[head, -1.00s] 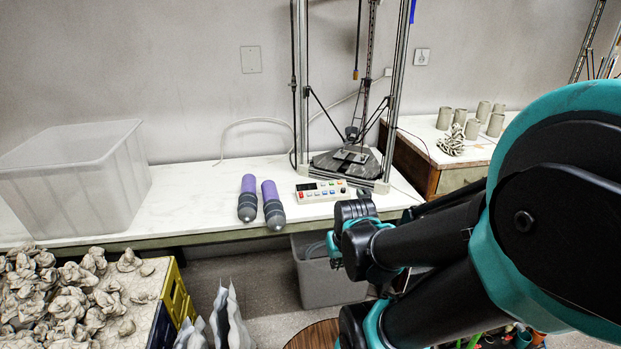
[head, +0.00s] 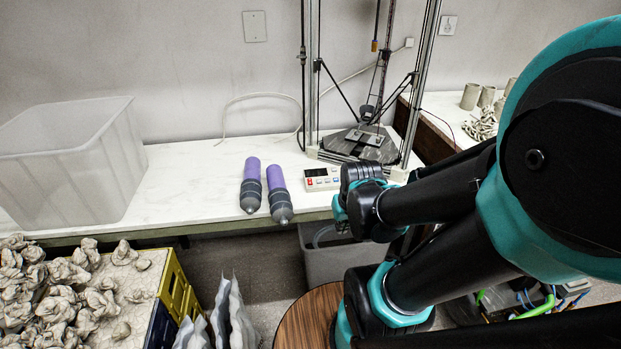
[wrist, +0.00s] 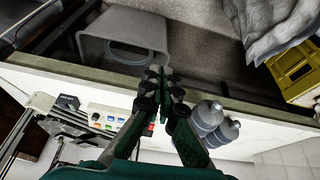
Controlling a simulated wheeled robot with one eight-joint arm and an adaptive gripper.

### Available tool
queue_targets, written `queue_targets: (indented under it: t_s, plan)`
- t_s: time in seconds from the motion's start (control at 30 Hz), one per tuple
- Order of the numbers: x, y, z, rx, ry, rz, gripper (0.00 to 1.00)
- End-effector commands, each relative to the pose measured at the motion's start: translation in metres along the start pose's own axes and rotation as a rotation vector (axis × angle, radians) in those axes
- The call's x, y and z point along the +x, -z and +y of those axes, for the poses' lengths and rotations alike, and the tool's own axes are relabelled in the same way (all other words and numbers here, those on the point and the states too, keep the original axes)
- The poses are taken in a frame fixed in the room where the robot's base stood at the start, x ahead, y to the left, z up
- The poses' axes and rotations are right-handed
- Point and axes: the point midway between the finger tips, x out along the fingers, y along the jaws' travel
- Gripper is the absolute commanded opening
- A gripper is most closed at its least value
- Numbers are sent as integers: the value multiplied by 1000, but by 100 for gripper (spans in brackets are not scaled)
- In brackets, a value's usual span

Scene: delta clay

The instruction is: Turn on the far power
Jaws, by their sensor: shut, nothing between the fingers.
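A white control box (head: 321,179) with a dark display and coloured buttons lies on the white bench in front of the delta printer. In the head view my arm hides its right part. It also shows in the wrist view (wrist: 108,117), left of my fingers, its buttons small and blurred. A wall socket or switch plate (head: 448,25) is on the wall behind, right of the printer frame. A blank plate (head: 254,26) is on the wall to the left. My gripper (wrist: 163,78) is shut and empty, in front of the bench edge; in the head view its tips (head: 340,214) are partly hidden.
Two purple-and-grey cylinders (head: 279,194) lie left of the control box. The printer frame (head: 345,150) stands behind it. A translucent bin (head: 75,165) stands on the bench at left. A grey bin (head: 335,262) is under the bench, and a round wooden stool (head: 300,318) is in front.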

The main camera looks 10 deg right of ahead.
Motion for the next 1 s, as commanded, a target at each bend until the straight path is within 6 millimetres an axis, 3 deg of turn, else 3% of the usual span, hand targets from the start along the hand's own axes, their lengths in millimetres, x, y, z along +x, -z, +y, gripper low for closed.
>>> queue_targets:
  t_s: [0.17, 0.4, 0.6, 0.8, 1.0]
  plan:
    - [-6, 59, -2, -265, 7, -29, 0]
    - [-6, 179, -12, -874, 50, -91, 0]
    - [4, 253, -23, -1291, 100, -122, 0]
    - [11, 286, -29, -1498, 131, -134, 0]
    - [12, 290, -29, -1532, 136, -135, 0]
